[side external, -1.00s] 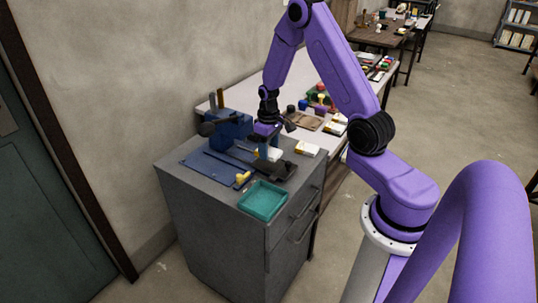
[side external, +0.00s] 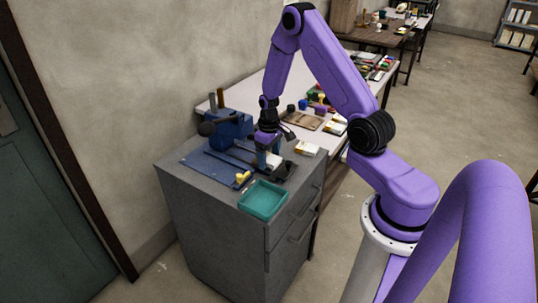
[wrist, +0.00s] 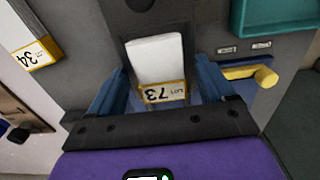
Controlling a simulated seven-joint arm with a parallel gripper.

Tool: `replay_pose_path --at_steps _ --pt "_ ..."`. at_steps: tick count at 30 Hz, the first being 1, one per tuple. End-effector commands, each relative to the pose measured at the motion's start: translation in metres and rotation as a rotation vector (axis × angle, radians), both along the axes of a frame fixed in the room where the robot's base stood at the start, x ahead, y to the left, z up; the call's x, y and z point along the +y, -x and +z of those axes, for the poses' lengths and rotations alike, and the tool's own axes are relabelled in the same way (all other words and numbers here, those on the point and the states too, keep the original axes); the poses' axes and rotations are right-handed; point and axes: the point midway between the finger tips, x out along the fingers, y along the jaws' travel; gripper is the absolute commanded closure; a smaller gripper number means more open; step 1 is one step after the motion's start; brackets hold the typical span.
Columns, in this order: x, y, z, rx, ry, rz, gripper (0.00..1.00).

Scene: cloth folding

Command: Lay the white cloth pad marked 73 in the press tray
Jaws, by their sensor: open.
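The white cloth pad (wrist: 157,60) has a yellow-edged label reading 73. In the wrist view it lies at the dark tray (wrist: 140,24), label end towards me. The pad also shows small in the side view (side external: 274,160), partly hidden by my gripper. My gripper (wrist: 164,85) is open, its blue fingers apart on the left and right of the pad's label end with gaps visible. In the side view my gripper (side external: 266,158) points down over the blue press base (side external: 205,166). The dark tray (side external: 287,172) is partly hidden there.
A second white pad (wrist: 38,52), marked 34, lies to the left in the wrist view. A teal tray (side external: 263,200) stands at the cabinet's front edge. A yellow handle (side external: 242,177) sits beside the press base. The blue press body (side external: 232,128) rises behind.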

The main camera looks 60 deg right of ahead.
Motion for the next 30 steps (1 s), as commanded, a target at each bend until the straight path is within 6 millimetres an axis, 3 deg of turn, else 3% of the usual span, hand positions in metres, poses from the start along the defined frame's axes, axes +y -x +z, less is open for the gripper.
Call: replay_pose_path --at_steps 8,21,30 --pt "0.0 -0.001 0.015 -0.004 0.001 0.0 0.18" --pt "0.0 -0.001 0.09 -0.005 0.001 0.0 0.18" --pt "0.0 0.0 0.121 -0.002 0.001 0.001 0.18"
